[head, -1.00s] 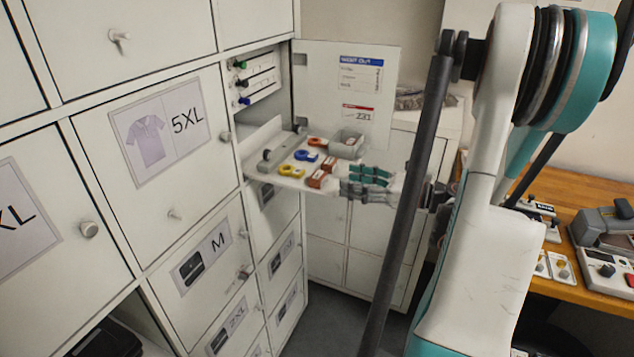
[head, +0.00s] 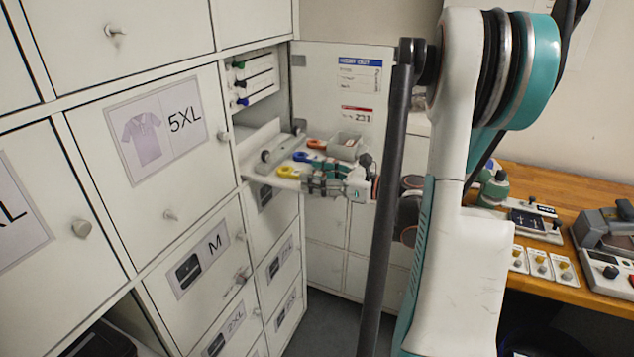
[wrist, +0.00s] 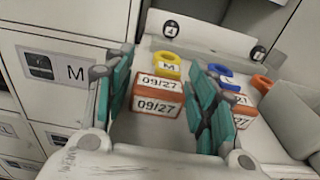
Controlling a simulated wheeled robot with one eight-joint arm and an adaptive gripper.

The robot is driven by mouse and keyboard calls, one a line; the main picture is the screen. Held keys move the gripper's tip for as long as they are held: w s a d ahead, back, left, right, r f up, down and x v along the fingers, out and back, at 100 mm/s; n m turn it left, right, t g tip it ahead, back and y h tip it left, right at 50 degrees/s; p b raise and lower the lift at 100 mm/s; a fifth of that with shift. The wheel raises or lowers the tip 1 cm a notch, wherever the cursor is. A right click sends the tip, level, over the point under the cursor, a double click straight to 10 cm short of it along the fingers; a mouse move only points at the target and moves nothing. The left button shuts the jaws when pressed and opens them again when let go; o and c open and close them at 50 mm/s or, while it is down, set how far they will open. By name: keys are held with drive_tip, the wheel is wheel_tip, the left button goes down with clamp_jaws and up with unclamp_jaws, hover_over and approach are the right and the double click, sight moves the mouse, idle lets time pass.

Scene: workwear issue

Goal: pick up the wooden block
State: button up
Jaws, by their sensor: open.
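A brown-orange block (wrist: 157,100) with white "09/27" labels lies on the pull-out shelf (wrist: 192,32) in the wrist view; it looks like the wooden block. My gripper (wrist: 164,82) is open, with its teal fingers to the left and right of this block. The block appears between them, and I cannot tell whether either finger touches it. A second similar labelled block (wrist: 243,112) is just outside the right finger, partly hidden by it. In the head view my gripper (head: 318,176) is at the shelf's front edge and hides the blocks.
Yellow (wrist: 168,66), blue (wrist: 220,70) and orange (wrist: 262,84) ring-ended tags lie behind the blocks. A grey bin (head: 345,146) stands at the shelf's right, and a grey handled item (head: 282,150) at its left. The cabinet door (head: 345,90) stands open behind.

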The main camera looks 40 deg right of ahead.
drive_tip(key=c, duration=0.7)
drive_tip(key=shift+o, duration=0.2)
